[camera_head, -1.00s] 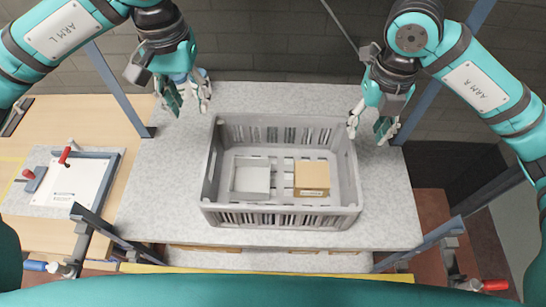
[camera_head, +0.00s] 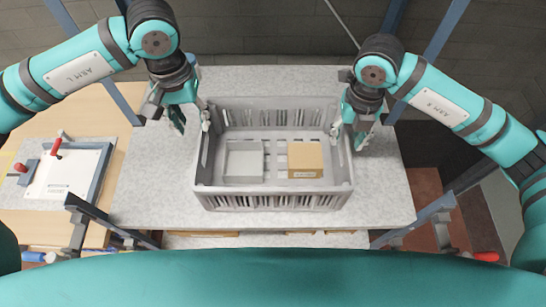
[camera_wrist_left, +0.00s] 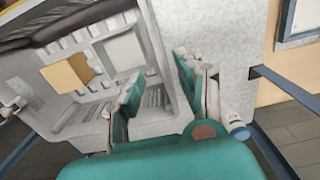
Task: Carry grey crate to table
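The grey crate (camera_head: 272,202) stands upright on a grey speckled worktop (camera_head: 140,180). A white box (camera_head: 244,162) and a tan box (camera_head: 305,160) lie inside it. My left gripper (camera_head: 192,124) is open at the crate's left wall. In the left wrist view, its fingers (camera_wrist_left: 160,76) stand apart with the crate's side wall between them. My right gripper (camera_head: 348,136) is open at the right wall, one finger on the inner side and one outside. I cannot tell whether the fingers touch the walls. A light wooden table (camera_head: 85,122) is at the left.
A board with red-handled clamps (camera_head: 68,175) occupies part of the wooden table. Blue-grey frame posts (camera_head: 420,222) rise near the worktop's front corners. Bare worktop shows on both sides of the crate. A brick wall (camera_head: 260,35) is behind.

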